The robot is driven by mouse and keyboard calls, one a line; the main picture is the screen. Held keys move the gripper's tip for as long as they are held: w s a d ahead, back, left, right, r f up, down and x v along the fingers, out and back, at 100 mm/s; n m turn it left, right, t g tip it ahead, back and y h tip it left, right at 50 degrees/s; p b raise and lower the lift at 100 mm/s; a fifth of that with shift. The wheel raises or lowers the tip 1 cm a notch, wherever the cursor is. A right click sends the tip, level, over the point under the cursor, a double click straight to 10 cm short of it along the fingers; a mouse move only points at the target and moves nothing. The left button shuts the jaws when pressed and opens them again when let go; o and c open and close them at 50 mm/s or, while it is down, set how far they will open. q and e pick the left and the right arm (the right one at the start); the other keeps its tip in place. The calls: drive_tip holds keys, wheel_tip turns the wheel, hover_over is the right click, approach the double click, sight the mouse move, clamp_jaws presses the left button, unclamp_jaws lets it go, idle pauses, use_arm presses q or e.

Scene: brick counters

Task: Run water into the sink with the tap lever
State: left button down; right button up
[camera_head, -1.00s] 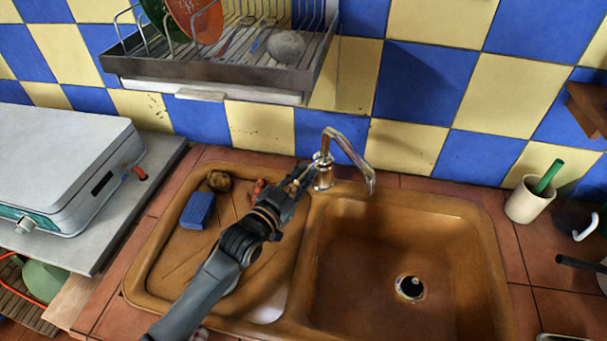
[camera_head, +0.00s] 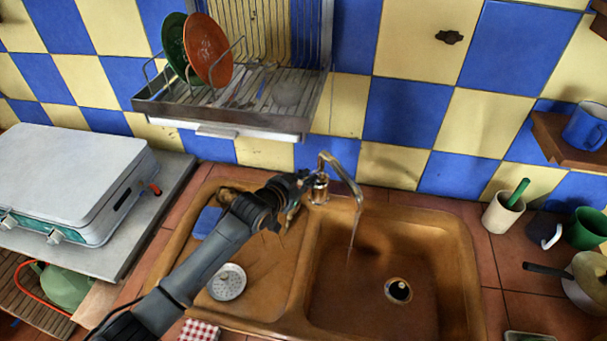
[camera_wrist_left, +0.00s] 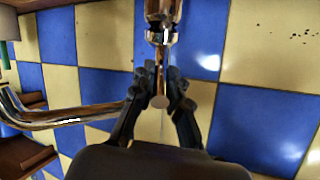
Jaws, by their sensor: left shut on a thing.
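The chrome tap (camera_head: 321,188) stands behind the brown sink (camera_head: 463,263), its spout (camera_head: 344,174) curving over the basin. A thin stream of water (camera_head: 352,238) falls from the spout into the basin. My left gripper (camera_head: 300,182) is at the tap's left side, shut on the tap lever. In the left wrist view the lever (camera_wrist_left: 159,100) shows as a round-ended rod between the fingertips of the left gripper (camera_wrist_left: 160,88), below the tap body (camera_wrist_left: 162,22). In the head view the gripper hides the lever. My right gripper is not in view.
A dish rack (camera_head: 235,112) with plates hangs above the drainboard. A white cup (camera_head: 502,213) stands right of the sink. A camping stove (camera_head: 70,175) is at left.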

use_arm(q)
drive_tip(key=shift+w+d+r+g+p, duration=0.15)
drive_tip(key=shift+w+r+g+p, duration=0.2)
drive_tip(key=shift+r+p, duration=0.25)
drive_tip(key=shift+y+p, duration=0.3)
drive_tip(key=shift+p, duration=0.05)
drive_tip(key=shift+g, duration=0.25)
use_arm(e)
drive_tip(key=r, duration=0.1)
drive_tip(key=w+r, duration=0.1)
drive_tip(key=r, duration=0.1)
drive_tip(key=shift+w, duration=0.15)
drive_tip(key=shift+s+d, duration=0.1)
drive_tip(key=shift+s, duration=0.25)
use_arm(q)
drive_tip(key=c, duration=1.3)
unclamp_jaws()
drive_tip(key=shift+w+d+f, duration=0.1)
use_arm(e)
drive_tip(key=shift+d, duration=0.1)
use_arm(q)
drive_tip(key=v, duration=1.2)
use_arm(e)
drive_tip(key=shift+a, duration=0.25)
